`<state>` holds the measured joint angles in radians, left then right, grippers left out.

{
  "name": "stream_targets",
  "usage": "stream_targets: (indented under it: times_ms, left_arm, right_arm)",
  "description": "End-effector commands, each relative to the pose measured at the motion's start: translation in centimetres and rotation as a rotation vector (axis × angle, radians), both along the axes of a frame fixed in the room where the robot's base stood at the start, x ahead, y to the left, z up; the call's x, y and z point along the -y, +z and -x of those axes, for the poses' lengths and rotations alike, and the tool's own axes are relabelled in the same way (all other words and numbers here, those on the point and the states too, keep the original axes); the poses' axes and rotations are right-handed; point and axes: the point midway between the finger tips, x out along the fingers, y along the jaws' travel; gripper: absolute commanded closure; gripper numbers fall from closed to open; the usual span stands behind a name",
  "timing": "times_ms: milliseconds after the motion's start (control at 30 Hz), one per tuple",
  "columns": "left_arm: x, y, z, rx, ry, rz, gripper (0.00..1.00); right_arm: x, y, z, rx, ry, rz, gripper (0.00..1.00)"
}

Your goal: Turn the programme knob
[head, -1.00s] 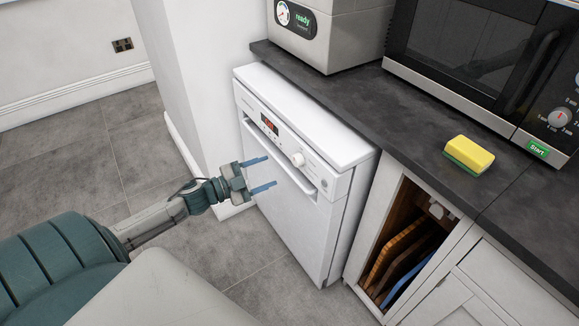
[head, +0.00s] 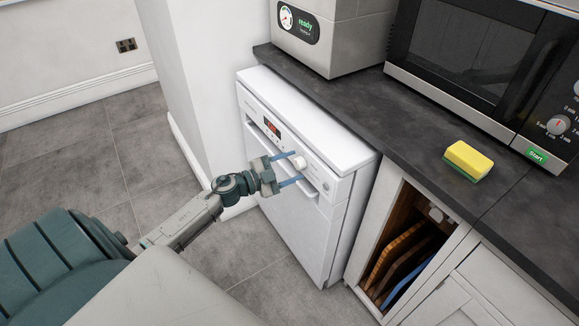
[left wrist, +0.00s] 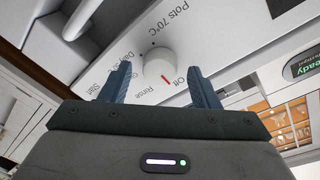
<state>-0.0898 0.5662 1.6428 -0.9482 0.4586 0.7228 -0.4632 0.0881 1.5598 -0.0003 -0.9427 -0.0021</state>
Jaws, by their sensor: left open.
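The programme knob (head: 299,162) is a round white dial on the front panel of the white dishwasher (head: 318,232). In the left wrist view the knob (left wrist: 160,67) has a red mark beside the word "Off", with "Rinse", "Daily" and "Pots 70°C" printed around it. My left gripper (head: 290,169) is open, its blue fingers pointing at the panel. In the left wrist view the fingertips (left wrist: 155,74) stand on either side of the knob, with gaps between. I cannot tell whether the tips reach as deep as the knob. My right gripper is not in view.
The dishwasher handle (head: 308,188) runs just below the knob, close to the fingers. A dark worktop (head: 400,125) above holds a microwave (head: 470,60), a sponge (head: 468,161) and a grey appliance (head: 335,40). The floor at left is clear.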

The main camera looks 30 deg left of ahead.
Motion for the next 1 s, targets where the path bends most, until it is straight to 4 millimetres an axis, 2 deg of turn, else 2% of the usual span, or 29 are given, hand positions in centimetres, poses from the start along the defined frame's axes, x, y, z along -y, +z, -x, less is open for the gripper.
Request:
stream_targets:
  times_ms: [67, 200, 300, 633, 1000]
  left_arm:
    - [0.0, 0.0, 0.0, 0.000, 0.000, 0.000, 0.46]
    - [0.0, 0.0, 0.0, 0.000, 0.000, 0.000, 0.74]
    - [0.0, 0.0, 0.0, 0.000, 0.000, 0.000, 0.89]
    - [0.0, 0.1, 0.0, 0.018, -0.001, -0.044, 0.89]
    - [0.1, 0.3, 0.1, 0.117, 0.000, -0.285, 0.89]
  right_arm:
    - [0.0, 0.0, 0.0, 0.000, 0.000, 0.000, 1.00]
    - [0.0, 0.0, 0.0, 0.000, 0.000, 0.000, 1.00]
    - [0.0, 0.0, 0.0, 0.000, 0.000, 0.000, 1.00]
    - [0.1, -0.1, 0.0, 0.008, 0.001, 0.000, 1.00]
    - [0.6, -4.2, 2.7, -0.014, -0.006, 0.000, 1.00]
